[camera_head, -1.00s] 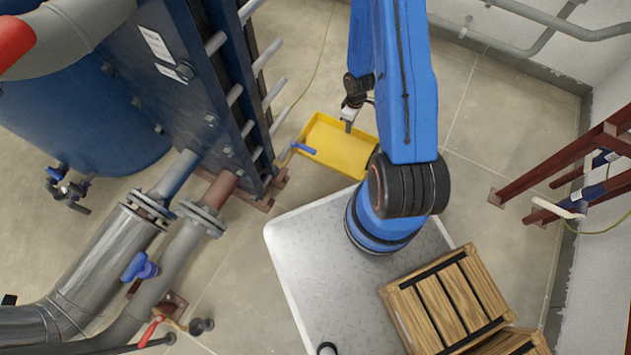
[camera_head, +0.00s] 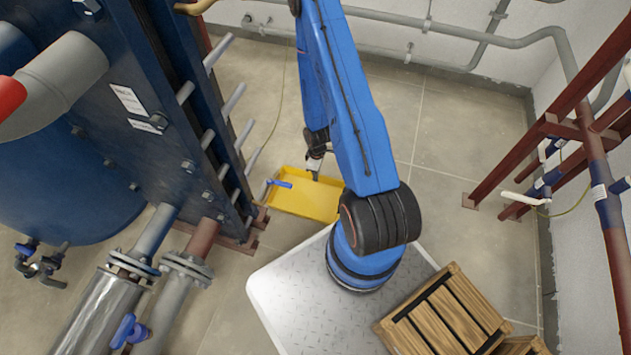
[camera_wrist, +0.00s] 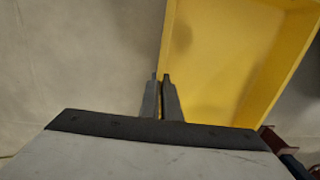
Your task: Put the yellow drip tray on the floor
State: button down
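The yellow drip tray (camera_head: 312,203) is a shallow rectangular pan beside the plate exchanger's lower right side. Whether its underside touches the floor (camera_head: 430,235) cannot be told. In the head view my gripper (camera_head: 314,177) is at the tray's far edge. The wrist view shows the tray (camera_wrist: 235,55) close up on the right, with bare floor to the left. There my gripper's two fingers (camera_wrist: 160,82) are close together, with the tray's wall running between them. The fingers look shut on that wall. The tray's near right corner is partly hidden behind my arm.
The blue plate exchanger (camera_head: 150,110) with protruding rods stands left of the tray. A blue valve handle (camera_head: 279,184) overlaps the tray's left end. A wooden crate (camera_head: 445,318) sits at the lower right. Red steel framing (camera_head: 540,125) stands right. Open floor lies between tray and framing.

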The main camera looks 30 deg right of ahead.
jog(key=shift+f, duration=2.05)
jog(key=c, duration=2)
grip_release()
jog(key=shift+f, duration=0.1)
